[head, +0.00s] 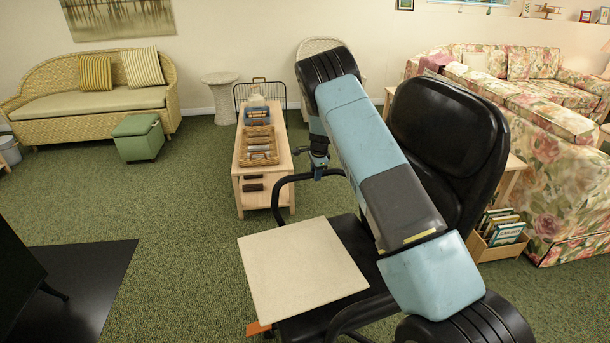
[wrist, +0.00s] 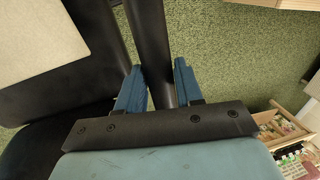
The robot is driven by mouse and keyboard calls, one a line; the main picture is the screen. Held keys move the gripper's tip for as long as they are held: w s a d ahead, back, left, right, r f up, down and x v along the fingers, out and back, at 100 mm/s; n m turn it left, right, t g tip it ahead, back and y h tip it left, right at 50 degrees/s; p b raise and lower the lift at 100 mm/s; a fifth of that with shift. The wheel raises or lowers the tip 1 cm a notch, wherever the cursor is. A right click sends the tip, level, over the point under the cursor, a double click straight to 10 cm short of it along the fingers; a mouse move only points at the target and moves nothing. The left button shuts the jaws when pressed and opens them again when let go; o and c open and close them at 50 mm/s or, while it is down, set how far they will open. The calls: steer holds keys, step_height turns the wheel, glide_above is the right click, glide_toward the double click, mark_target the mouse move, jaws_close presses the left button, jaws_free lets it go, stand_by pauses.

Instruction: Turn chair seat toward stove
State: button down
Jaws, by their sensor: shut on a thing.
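A black office chair (head: 447,130) with curved armrests stands in the right foreground, its backrest on the right and its seat opening to the left. A flat cream square board (head: 300,268) lies over the seat; its corner also shows in the wrist view (wrist: 40,50). My gripper (head: 319,172) is shut on the chair's far armrest. In the wrist view, the blue fingers (wrist: 160,85) stand on both sides of the black armrest bar (wrist: 152,40). A black stove-like body (head: 18,268) is partly visible at the left edge. My arm hides part of the backrest and seat.
The dark floor pad (head: 100,275) lies under the black body. A wooden table (head: 246,180) with baskets stands behind the chair. A book box (head: 487,240) and floral sofa (head: 560,170) are close on the right. Green carpet is clear between pad and chair.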

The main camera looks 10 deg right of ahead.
mark_target(331, 172)
steer(key=shift+d+r+m, duration=0.1)
steer(key=shift+d+m, duration=0.5)
steer(key=shift+d, duration=1)
steer(key=shift+d+m, duration=0.6)
steer(key=shift+d, duration=0.95)
steer(key=c, duration=0.7)
jaws_free()
steer(key=shift+c, duration=0.2)
steer(key=shift+s+r, duration=0.1)
steer(key=shift+r, duration=0.15)
steer(key=v, duration=1.3)
steer(key=shift+a, duration=0.3)
